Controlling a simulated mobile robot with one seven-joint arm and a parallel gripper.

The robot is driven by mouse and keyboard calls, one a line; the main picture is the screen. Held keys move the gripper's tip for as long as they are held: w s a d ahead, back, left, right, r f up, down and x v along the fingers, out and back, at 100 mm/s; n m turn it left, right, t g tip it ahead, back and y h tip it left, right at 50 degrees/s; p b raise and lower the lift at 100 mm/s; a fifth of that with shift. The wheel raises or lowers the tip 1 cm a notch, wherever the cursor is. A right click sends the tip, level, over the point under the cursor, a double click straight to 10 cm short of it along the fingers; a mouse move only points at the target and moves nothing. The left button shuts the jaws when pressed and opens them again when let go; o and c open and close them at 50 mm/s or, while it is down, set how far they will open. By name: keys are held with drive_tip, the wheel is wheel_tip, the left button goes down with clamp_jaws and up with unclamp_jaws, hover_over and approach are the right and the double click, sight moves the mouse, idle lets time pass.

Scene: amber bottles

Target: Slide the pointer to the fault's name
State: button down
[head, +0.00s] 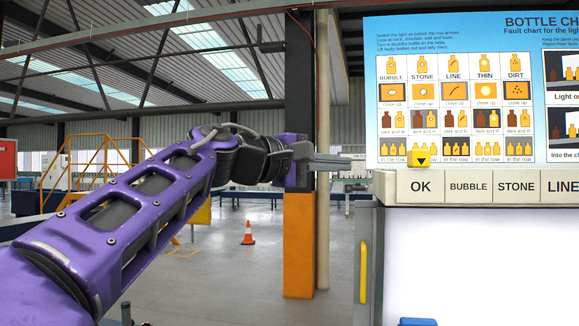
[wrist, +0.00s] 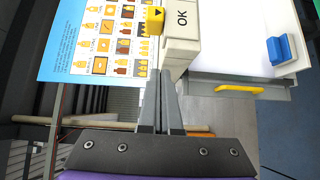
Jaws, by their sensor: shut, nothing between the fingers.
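The yellow pointer (head: 420,160) with a black downward triangle sits above the OK label on the pale label strip (head: 469,187). BUBBLE, STONE and LINE follow to the right, with LINE cut by the picture edge. In the wrist view the pointer (wrist: 155,20) is beside the OK block (wrist: 182,22). My gripper (head: 368,161) is shut and empty, to the left of the pointer at about its height in the head view. In the wrist view its fingertips (wrist: 161,76) are below the pointer and apart from it in the picture.
A fault chart (head: 456,95) stands behind the strip. Below the strip is a white panel (head: 470,265) with a yellow handle (head: 364,272) at its left. A blue object (wrist: 283,48) rests on the white surface. An orange-based post (head: 299,245) stands behind my gripper.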

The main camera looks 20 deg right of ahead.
drive_tip(key=r, duration=0.1)
approach(408, 158)
drive_tip(key=w+d, duration=0.2)
drive_tip(key=w, duration=0.1)
drive_tip(key=shift+s+d+f, duration=0.1)
drive_tip(key=shift+s+d, duration=0.1)
drive_tip(key=shift+d, duration=0.45)
drive_tip(key=shift+s+d, duration=0.25)
drive_tip(key=shift+d, duration=0.4)
drive_tip(key=shift+s+d+f, duration=0.1)
drive_tip(key=shift+s+d, duration=0.1)
drive_tip(key=shift+d, duration=0.4)
drive_tip(key=shift+d, duration=0.1)
drive_tip(key=s+d+b, duration=0.1)
drive_tip(key=s+d, duration=0.3)
drive_tip(key=d, duration=0.3)
drive_tip(key=s+d, duration=0.5)
drive_tip(key=d, duration=0.3)
drive_tip(key=shift+s+b, duration=0.25)
drive_tip(key=shift+b, duration=0.15)
